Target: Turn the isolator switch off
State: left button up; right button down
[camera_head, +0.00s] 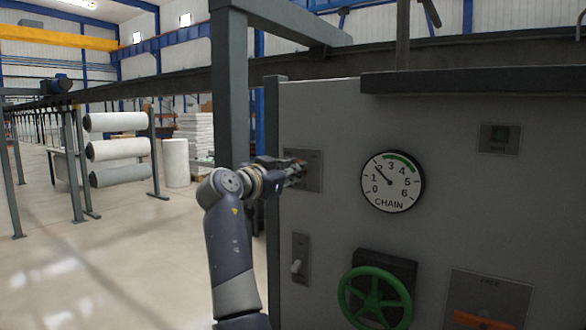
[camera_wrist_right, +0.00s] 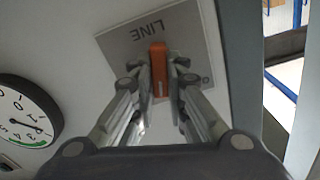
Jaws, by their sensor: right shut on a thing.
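The isolator switch is an orange handle (camera_wrist_right: 158,68) on a grey plate marked LINE (camera_wrist_right: 120,45), which appears upside down in the right wrist view. The handle lies along the plate's upright direction. In the head view the plate (camera_head: 317,172) is on the left part of the grey cabinet front, partly hidden by my right gripper (camera_head: 300,172). My right gripper's fingers (camera_wrist_right: 159,82) are shut on the orange handle, one on each side. My left gripper is not in view.
A grey post (camera_head: 229,90) stands left of the cabinet. Open floor lies at left.

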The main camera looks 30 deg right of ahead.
jog(key=n+p, duration=0.1)
jog(key=n, duration=0.3)
jog(key=n+p, duration=0.1)
jog(key=n, duration=0.3)
jog(key=n+p, duration=0.1)
jog(key=n, duration=0.3)
jog(key=shift+w+a+r+p, duration=0.1)
jog(key=shift+w+r+p, duration=0.1)
jog(key=shift+w+p, duration=0.1)
dwell(0.4)
jog(key=c, duration=1.6)
grip_release()
jog(key=shift+f, duration=0.2)
jog(key=v, duration=1.2)
jog(key=shift+f, duration=0.1)
